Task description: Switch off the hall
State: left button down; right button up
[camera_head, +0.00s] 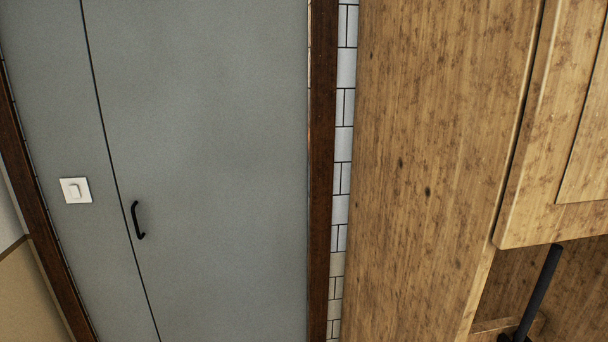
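A white square wall switch (76,190) with a small raised rocker in its middle sits at the left of the head view. It is mounted on a grey panel, left of a dark vertical seam. I cannot tell whether the switch is on or off. Neither of my grippers shows in the view.
A grey door (215,170) with a black handle (137,220) is right of the switch. A dark wood frame (322,170) and white tiles (343,140) border it. A wooden cabinet (430,150) fills the right, with a black bar (540,290) at lower right.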

aim_at(75, 193)
jog(key=u, duration=1.05)
jog(key=k+j+z, duration=0.15)
jog(key=k+j, duration=0.2)
